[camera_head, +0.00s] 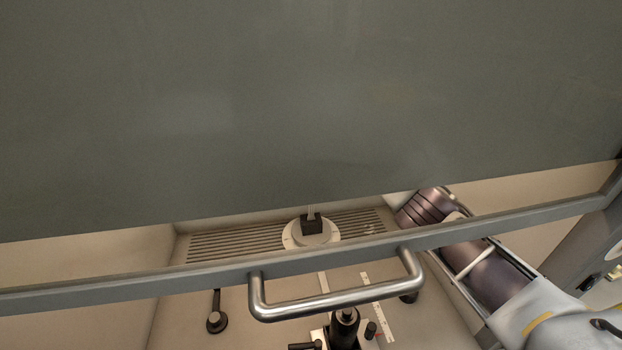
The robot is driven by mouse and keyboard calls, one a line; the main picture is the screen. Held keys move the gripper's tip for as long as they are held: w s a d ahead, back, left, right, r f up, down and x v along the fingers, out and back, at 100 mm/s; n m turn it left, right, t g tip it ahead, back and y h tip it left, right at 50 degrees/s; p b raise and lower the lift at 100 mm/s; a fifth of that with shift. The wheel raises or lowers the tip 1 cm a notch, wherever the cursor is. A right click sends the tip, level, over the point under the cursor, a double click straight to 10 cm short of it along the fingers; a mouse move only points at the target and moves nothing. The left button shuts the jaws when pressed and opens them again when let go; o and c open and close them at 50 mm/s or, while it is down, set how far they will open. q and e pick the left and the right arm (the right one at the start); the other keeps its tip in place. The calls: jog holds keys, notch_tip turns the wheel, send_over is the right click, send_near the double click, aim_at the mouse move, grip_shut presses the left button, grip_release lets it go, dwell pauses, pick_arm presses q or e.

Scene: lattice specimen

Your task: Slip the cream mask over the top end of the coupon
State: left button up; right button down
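I cannot make out the cream mask in this view. An arm, apparently my right one, comes in from the lower right and runs up behind the grey panel; its gripper is hidden. My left gripper does not show.
The panel's lower frame bar (190,277) crosses the view, with a metal handle (330,303) on it. Behind lies a slotted floor (230,240). A black lever (216,318) stands at lower left, and a black knobbed fitting (344,325) at bottom centre.

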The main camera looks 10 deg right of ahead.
jog(key=shift+f+b, duration=1.45)
jog(key=shift+f, duration=1.4)
dwell(1.4)
jog(key=c, duration=1.3)
grip_release()
jog(key=shift+o, duration=0.5)
jog(key=o, duration=0.4)
jog(key=shift+r, duration=0.1)
jog(key=shift+r+p, duration=1.25)
jog(key=shift+r, duration=1.2)
